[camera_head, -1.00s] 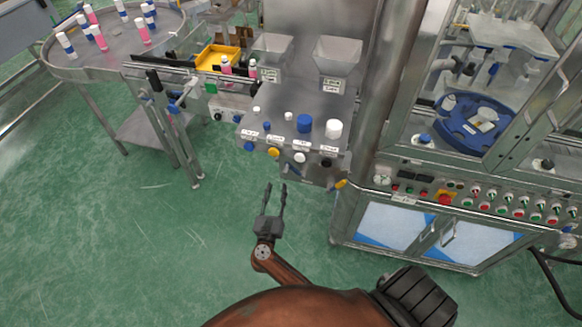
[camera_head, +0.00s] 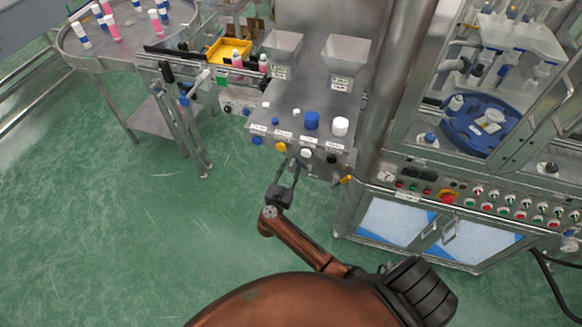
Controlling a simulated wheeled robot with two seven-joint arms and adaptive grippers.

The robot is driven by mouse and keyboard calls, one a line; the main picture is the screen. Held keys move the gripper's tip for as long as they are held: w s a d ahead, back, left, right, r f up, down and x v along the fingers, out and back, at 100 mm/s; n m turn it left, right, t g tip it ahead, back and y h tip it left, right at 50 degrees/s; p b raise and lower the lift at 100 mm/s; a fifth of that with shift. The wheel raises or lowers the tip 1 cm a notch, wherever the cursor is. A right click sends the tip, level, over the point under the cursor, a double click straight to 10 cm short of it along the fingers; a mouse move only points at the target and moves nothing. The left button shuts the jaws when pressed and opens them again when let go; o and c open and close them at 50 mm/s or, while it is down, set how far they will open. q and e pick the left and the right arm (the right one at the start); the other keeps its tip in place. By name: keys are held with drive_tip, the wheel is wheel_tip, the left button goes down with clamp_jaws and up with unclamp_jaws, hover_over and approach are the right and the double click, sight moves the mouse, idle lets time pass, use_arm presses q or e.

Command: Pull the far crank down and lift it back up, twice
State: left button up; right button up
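Two crank-like handles stand at the front of the conveyor, left of centre. One has a black grip (camera_head: 167,72); the other is pale with a blue end (camera_head: 194,84). I cannot tell for certain which is the far crank. My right gripper (camera_head: 288,163) is open and empty, with its fingers pointing up at the front underside of the button panel. It is well to the right of both handles, apart from them. I cannot tell whether a fingertip touches the panel. My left gripper is not in view.
The steel panel (camera_head: 280,102) carries blue and white caps and a row of front buttons. Two hoppers and a yellow tray (camera_head: 228,49) stand behind. A round table (camera_head: 85,55) with bottles is at the left, a glazed machine at the right. The green floor is clear.

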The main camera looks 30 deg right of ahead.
drive_tip(key=shift+c, duration=0.2)
clamp_jaws()
idle(0.5)
